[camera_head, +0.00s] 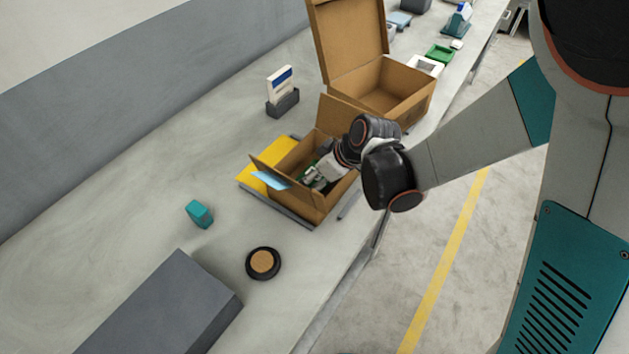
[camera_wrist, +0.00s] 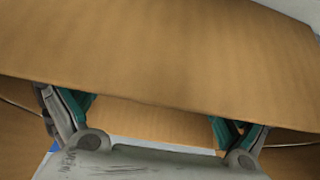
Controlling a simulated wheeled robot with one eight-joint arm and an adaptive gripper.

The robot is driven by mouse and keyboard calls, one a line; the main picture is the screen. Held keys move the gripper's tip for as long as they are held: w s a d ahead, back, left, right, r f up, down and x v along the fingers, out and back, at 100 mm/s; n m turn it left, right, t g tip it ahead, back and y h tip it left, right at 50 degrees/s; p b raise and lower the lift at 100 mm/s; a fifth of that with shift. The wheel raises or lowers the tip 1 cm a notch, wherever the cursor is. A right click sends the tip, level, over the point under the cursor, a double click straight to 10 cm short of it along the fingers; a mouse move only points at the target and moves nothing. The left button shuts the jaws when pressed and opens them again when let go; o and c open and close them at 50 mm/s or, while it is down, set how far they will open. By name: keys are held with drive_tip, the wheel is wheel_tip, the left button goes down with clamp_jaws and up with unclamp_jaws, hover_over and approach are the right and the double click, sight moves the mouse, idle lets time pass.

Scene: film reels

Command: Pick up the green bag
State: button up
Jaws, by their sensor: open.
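My gripper (camera_head: 311,177) is down inside the nearer open cardboard box (camera_head: 318,206) on the workbench. It also shows in the wrist view (camera_wrist: 155,112), with its two teal-padded fingers spread apart and nothing seen between them except brown cardboard. A small patch of green shows beside the gripper inside the box in the head view; I cannot tell whether it is the green bag or part of my fingers. No green bag is clearly visible in the wrist view, where a cardboard panel (camera_wrist: 170,50) fills the upper part. The arm and gripper hide much of the box's inside.
A larger open box (camera_head: 405,95) stands behind. A yellow item (camera_head: 254,181) lies beside the nearer box. A teal cube (camera_head: 199,214), a round black-rimmed disc (camera_head: 263,263) and a grey block (camera_head: 160,310) are nearer. A green tray-like item (camera_head: 440,52) is farther back. Bench at left is clear.

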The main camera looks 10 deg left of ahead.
drive_tip(key=shift+r, duration=0.1)
drive_tip(key=c, duration=1.3)
